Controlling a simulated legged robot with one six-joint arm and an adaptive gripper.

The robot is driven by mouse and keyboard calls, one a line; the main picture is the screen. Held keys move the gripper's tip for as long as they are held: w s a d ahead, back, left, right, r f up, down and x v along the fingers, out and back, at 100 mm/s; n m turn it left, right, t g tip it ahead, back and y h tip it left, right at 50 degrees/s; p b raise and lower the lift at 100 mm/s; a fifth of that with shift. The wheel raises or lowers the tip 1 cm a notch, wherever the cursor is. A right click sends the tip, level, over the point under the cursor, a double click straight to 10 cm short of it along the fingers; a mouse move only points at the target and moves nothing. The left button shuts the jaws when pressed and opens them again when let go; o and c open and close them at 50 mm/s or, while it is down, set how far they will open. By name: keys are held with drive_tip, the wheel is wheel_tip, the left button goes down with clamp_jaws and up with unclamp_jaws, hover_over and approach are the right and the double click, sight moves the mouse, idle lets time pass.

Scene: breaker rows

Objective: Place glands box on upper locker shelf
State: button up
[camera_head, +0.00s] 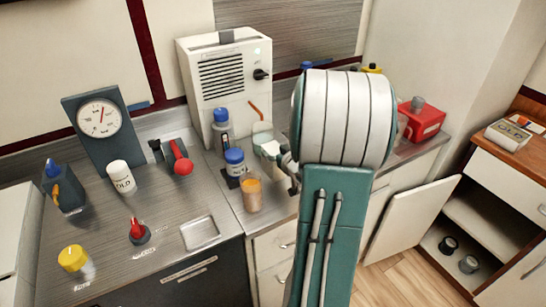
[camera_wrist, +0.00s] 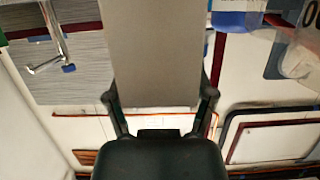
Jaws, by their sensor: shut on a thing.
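In the wrist view a plain grey-beige box (camera_wrist: 155,50) fills the upper middle, between the two fingers of my gripper (camera_wrist: 160,98). The fingers are shut on its sides; no label shows on the face in view, so I cannot confirm it is the glands box. In the head view my arm hides most of the gripper and the held box. An open low cabinet (camera_head: 485,222), perhaps the locker, stands at the right. Its upper shelf looks bare where visible. Two small dark cylinders (camera_head: 448,245) (camera_head: 469,264) stand in its lower part.
The cabinet door (camera_head: 410,220) stands open to the left. A labelled white box (camera_head: 508,135) sits on the cabinet top. The counter holds a gauge (camera_head: 99,118), a white vented unit (camera_head: 225,80), an amber jar (camera_head: 251,195) and a red box (camera_head: 422,120). Wooden floor (camera_head: 400,280) is clear.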

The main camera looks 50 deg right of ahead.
drive_tip(key=s+a+r, duration=0.4)
drive_tip(key=s+r, duration=0.4)
drive_tip(key=s, duration=0.4)
drive_tip(key=shift+r, duration=0.2)
drive_tip(key=shift+s, duration=0.15)
